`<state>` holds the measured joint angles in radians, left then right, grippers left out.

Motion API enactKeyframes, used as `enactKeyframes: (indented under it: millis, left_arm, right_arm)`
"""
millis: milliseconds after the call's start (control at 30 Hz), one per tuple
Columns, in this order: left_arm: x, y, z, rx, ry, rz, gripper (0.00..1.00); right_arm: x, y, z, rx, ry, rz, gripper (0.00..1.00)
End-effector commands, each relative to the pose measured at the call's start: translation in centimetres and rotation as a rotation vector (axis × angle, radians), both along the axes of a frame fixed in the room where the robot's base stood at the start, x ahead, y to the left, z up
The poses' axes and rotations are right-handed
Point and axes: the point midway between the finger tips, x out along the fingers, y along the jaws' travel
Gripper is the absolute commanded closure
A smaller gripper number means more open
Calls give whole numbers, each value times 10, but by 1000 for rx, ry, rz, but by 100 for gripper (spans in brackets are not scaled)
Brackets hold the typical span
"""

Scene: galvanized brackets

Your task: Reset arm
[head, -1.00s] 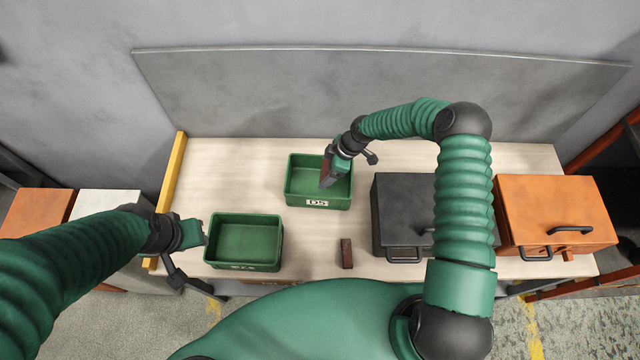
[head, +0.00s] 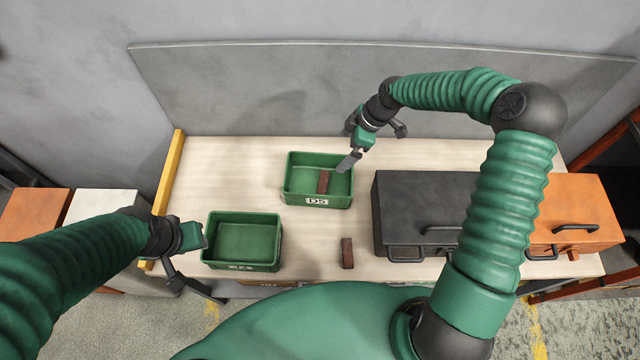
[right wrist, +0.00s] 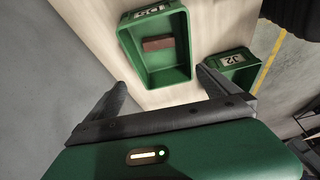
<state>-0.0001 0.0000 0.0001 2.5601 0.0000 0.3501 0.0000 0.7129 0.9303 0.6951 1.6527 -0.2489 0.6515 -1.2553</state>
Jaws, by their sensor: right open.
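A green bin marked D5 (head: 318,201) stands at the back middle of the table, with a reddish-brown block (head: 323,181) lying in it. The bin (right wrist: 180,75) and block (right wrist: 158,43) also show in the right wrist view. My right gripper (head: 348,162) is open and empty, above the bin's right side; its two dark fingers (right wrist: 165,95) stand apart in the right wrist view. My left gripper (head: 200,236) is beside the left edge of a second green bin (head: 243,266); its fingers are too unclear to tell their state.
A second brown block (head: 347,252) lies on the table (head: 390,155) near the front. A dark grey box (head: 410,205) with handles and an orange box (head: 575,210) stand at the right. A yellow rail (head: 170,175) edges the left side, a grey panel (head: 300,90) the back.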

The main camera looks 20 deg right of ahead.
Motion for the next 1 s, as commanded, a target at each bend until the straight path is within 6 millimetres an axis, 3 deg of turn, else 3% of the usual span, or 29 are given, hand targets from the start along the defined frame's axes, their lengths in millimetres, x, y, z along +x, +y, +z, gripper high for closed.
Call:
enactKeyframes:
  millis: [100,300,800,1000]
  left_arm:
    - [0,0,-6,0,0,0,64]
    - [0,2,-7,-1,0,1,64]
    - [0,1,-8,-1,3,0,64]
    - [-23,1,-11,-1,13,0,64]
  right_arm:
    - [-3,-9,21,-1,-2,-1,0]
    - [-5,-12,37,-1,1,0,0]
    - [-6,-13,35,0,5,1,0]
    - [-32,-13,31,-1,12,0,0]
